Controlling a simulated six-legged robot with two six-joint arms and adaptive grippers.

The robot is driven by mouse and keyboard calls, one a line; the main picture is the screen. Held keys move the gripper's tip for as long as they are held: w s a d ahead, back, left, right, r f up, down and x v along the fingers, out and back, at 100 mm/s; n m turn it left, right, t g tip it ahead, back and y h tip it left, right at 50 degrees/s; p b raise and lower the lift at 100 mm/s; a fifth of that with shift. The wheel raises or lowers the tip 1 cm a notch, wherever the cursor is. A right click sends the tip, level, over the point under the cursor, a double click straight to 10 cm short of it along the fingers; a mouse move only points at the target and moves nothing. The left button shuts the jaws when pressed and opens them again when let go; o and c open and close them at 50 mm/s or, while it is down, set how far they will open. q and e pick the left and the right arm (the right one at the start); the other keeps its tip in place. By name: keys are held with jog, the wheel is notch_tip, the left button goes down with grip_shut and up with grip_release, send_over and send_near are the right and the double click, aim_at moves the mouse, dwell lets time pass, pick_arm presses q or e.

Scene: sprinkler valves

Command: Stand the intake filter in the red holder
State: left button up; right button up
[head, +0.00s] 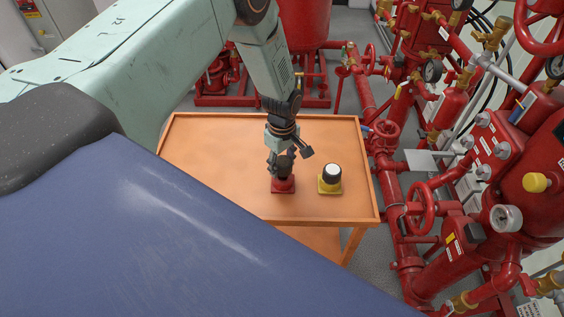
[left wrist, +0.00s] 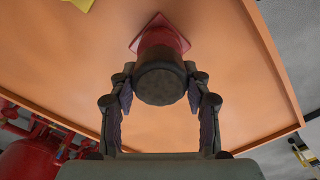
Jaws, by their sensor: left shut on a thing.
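My left gripper (head: 281,166) points down over the orange table, shut on a dark cylinder, which I take to be the intake filter (left wrist: 160,84). In the left wrist view the cylinder's dark round end faces the camera between the two fingers. The red holder (head: 283,187) stands on the table right under the gripper; its flared red base also shows behind the filter in the left wrist view (left wrist: 158,37). The filter lines up with the holder, but I cannot tell how deep it sits in it. My right gripper is not in view.
Red pipes and valves (head: 422,208) crowd the right side.

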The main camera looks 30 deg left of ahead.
aim_at(282, 160)
pick_arm(q)
jog(key=shift+f+b, duration=0.95)
jog(key=shift+f, duration=0.3)
jog(key=shift+p, duration=0.3)
dwell(0.7)
jog(key=o, duration=1.5)
jog(key=shift+r, duration=0.1)
notch_tip(282, 160, up, 12)
jog(key=shift+f, duration=0.1)
